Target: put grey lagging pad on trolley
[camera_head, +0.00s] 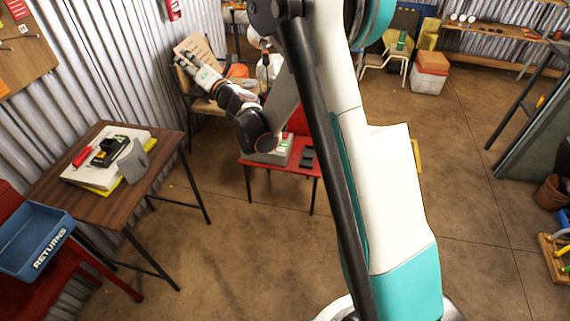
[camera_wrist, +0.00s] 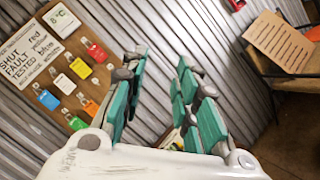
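A grey curved piece (camera_head: 133,161), which looks like the lagging pad, stands at the right edge of a white board (camera_head: 92,176) on the brown wooden table (camera_head: 112,208). I cannot tell which piece is the trolley; a red low frame (camera_head: 50,292) at lower left carries a blue bin marked RETURNS, and a red stand (camera_head: 285,170) is in the middle. My gripper (camera_head: 188,62) is raised above and behind the table, well apart from the grey piece. In the wrist view my gripper (camera_wrist: 160,88) has its fingers spread with nothing held between them.
The blue bin (camera_head: 35,240) stands left of the table. A chair (camera_head: 203,96) is by the corrugated wall. Tags hang on a board (camera_wrist: 62,65). Open floor (camera_head: 225,270) lies in front.

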